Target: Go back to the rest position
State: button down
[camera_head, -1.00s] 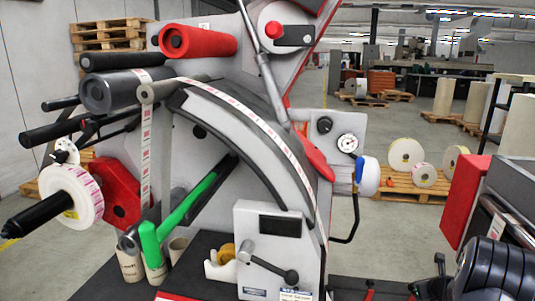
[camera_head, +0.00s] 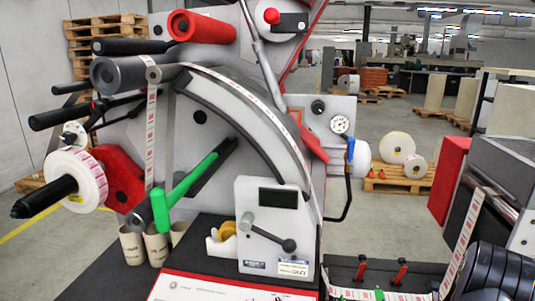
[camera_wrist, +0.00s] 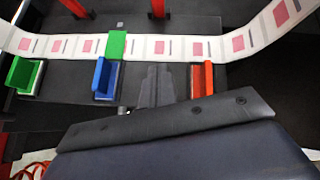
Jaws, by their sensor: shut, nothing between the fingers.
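In the wrist view, my gripper (camera_wrist: 155,82) shows as narrow dark grey fingers, shut and empty. It points toward the white label web (camera_wrist: 178,48) with pink marks; I cannot tell its height above the dark surface. A green patch (camera_wrist: 116,44) lies on the web. In the head view, the web (camera_head: 460,238) runs along the bottom right edge, and my gripper's fingers cannot be made out.
Green (camera_wrist: 25,75), blue (camera_wrist: 105,78) and red (camera_wrist: 202,80) angled pieces stand beside the web. The grey rewinder (camera_head: 215,130) has a green lever (camera_head: 185,190) and a label roll (camera_head: 77,180). Two red pegs (camera_head: 361,268) (camera_head: 401,270) stand on the black table.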

jog(key=shift+s+f+t+b, duration=0.3)
jog(key=shift+f+t+b, duration=0.2)
jog(key=shift+f+b, duration=0.4)
jog(key=shift+f+t+h, duration=0.1)
jog(key=shift+t+h, duration=0.2)
jog(key=shift+a, duration=0.1)
